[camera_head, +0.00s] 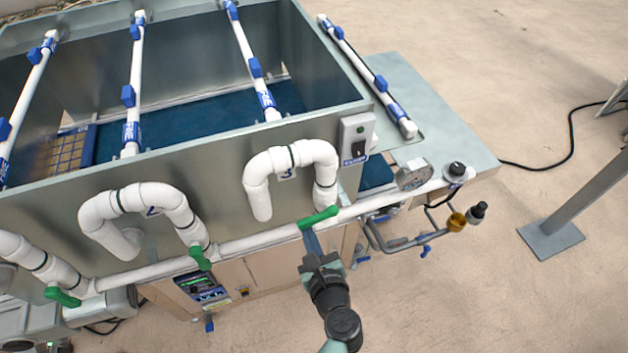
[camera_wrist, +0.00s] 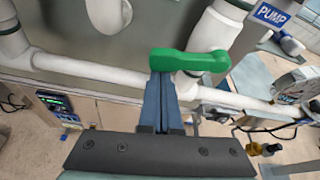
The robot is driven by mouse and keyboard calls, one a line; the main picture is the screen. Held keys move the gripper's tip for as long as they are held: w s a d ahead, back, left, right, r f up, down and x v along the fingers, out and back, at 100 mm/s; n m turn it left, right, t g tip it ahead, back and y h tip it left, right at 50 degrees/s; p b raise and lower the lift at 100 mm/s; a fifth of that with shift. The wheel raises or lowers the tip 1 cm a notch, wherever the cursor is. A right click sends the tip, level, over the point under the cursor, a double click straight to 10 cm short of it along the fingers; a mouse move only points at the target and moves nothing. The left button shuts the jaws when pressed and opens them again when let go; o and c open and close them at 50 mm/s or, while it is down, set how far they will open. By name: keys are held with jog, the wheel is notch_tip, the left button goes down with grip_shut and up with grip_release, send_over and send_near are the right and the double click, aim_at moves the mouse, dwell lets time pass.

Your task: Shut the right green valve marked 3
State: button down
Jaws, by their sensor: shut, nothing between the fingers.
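The right green valve handle (camera_head: 318,217) sits below the white pipe loop (camera_head: 290,158) marked 3. It lies roughly sideways, across the upright pipe leg and nearly along the horizontal pipe. It shows large in the wrist view (camera_wrist: 192,61), with its free end to the left. My gripper (camera_head: 309,236) is shut and empty, with its blue fingers just below the handle. In the wrist view the fingertips (camera_wrist: 162,76) lie right under the handle's free left end. I cannot tell whether they touch it.
Two other green handles, the middle one (camera_head: 200,257) and the left one (camera_head: 62,297), sit along the horizontal white pipe (camera_head: 253,240). A pump switch box (camera_head: 357,138) and a gauge (camera_head: 414,174) are to the right. The floor at right front is mostly clear.

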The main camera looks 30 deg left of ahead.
jog(key=shift+s+a+r+m+p, duration=0.15)
jog(key=shift+r+m+p, duration=0.25)
jog(key=shift+r+p, duration=0.15)
jog(key=shift+r, duration=0.15)
jog(key=shift+p, duration=0.35)
jog(key=shift+r, duration=0.1)
jog(key=shift+w+d+r, duration=0.25)
jog(key=shift+w+d, duration=0.25)
jog(key=shift+w, duration=0.15)
notch_tip(320, 180, down, 5)
jog(key=b, duration=0.4)
jog(key=v, duration=1)
jog(key=shift+r, duration=0.3)
jog(key=shift+d, duration=0.1)
